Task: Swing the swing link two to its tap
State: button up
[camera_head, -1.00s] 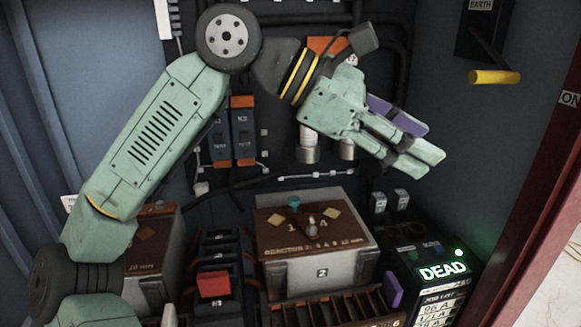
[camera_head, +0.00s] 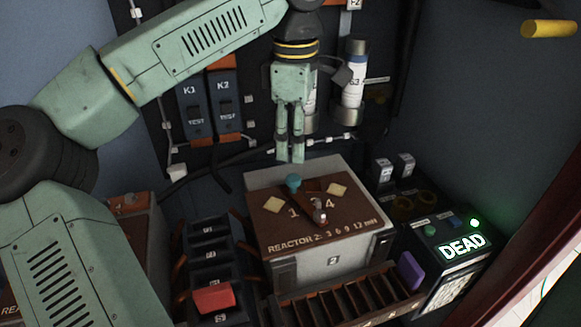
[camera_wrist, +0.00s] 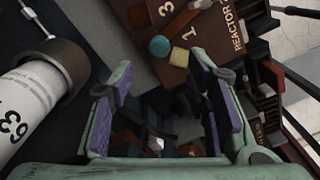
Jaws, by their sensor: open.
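Reactor 2 (camera_head: 330,262) is a grey box with a brown top in the middle of the head view. Its swing link (camera_head: 309,200) is a dark bar running from a metal bolt (camera_head: 320,215) toward a teal knob (camera_head: 293,183). Yellow diamond tap pads (camera_head: 337,190) and the numbers 1 and 4 show on the top. My gripper (camera_head: 291,158) points down above and behind the teal knob, apart from it. In the wrist view my gripper (camera_wrist: 163,95) is open and empty, with purple pads. The teal knob (camera_wrist: 160,47) lies beyond the fingers there.
White cylinders (camera_head: 353,85) stand on the back panel right of my gripper. Blue K1 and K2 units (camera_head: 210,105) hang to its left. A red-handled switch block (camera_head: 214,298), a slotted rack (camera_head: 340,298) and a box lit "DEAD" (camera_head: 462,245) surround the reactor.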

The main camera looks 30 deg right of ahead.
aim_at(294, 177)
notch_tip(294, 177, down, 8)
jog(key=shift+r, duration=0.1)
dwell(0.4)
grip_shut()
dwell(0.3)
dwell(0.3)
